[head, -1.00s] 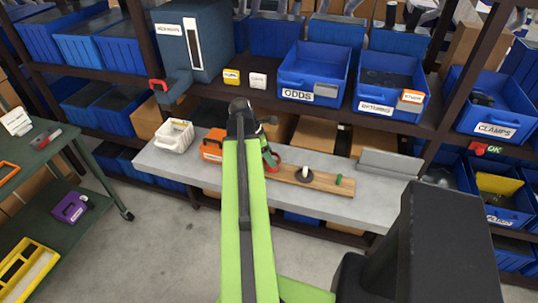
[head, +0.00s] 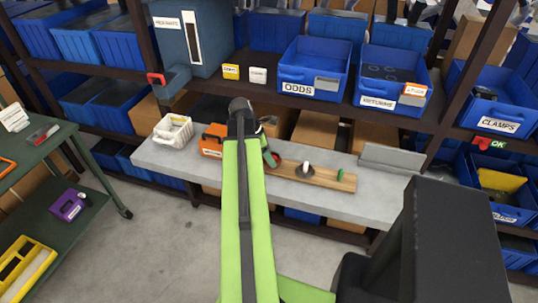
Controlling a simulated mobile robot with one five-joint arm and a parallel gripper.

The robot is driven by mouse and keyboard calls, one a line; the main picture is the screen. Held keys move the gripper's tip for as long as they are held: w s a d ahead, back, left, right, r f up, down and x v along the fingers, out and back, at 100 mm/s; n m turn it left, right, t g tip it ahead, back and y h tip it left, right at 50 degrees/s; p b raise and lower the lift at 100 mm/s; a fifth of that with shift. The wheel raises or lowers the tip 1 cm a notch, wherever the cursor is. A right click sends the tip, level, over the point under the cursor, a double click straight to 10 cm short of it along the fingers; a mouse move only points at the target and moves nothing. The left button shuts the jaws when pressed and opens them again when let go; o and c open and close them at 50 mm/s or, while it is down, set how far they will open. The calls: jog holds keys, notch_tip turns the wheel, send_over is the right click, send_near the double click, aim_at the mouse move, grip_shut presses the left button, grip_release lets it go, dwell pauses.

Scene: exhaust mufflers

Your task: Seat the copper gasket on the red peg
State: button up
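A wooden board (head: 325,179) lies on the grey bench, partly behind my green arm. A red part (head: 275,159), which looks like the red peg, shows at the board's left end, right beside my arm. A dark green piece (head: 267,152) is close to it; I cannot tell what it is. A white peg (head: 307,167) with a dark disc around its base stands mid-board, and a green peg (head: 340,175) stands to the right. I cannot make out the copper gasket. My gripper is hidden behind my arm, so its fingers do not show.
On the grey bench (head: 225,188) stand a white basket (head: 172,132) and an orange box (head: 212,140), left of my arm. A grey angled plate (head: 391,159) stands at the back right. Blue bins, including ODDS (head: 314,75), fill the shelf above. The bench's front right is clear.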

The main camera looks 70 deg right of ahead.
jog(key=shift+f+b, duration=0.95)
jog(key=shift+f, duration=0.05)
jog(key=o, duration=1.4)
jog(key=shift+o, duration=0.2)
jog(key=p+v, duration=1.6)
jog(key=v, duration=0.1)
jog(key=shift+w+a+r, duration=0.1)
jog(key=shift+w+r, duration=0.05)
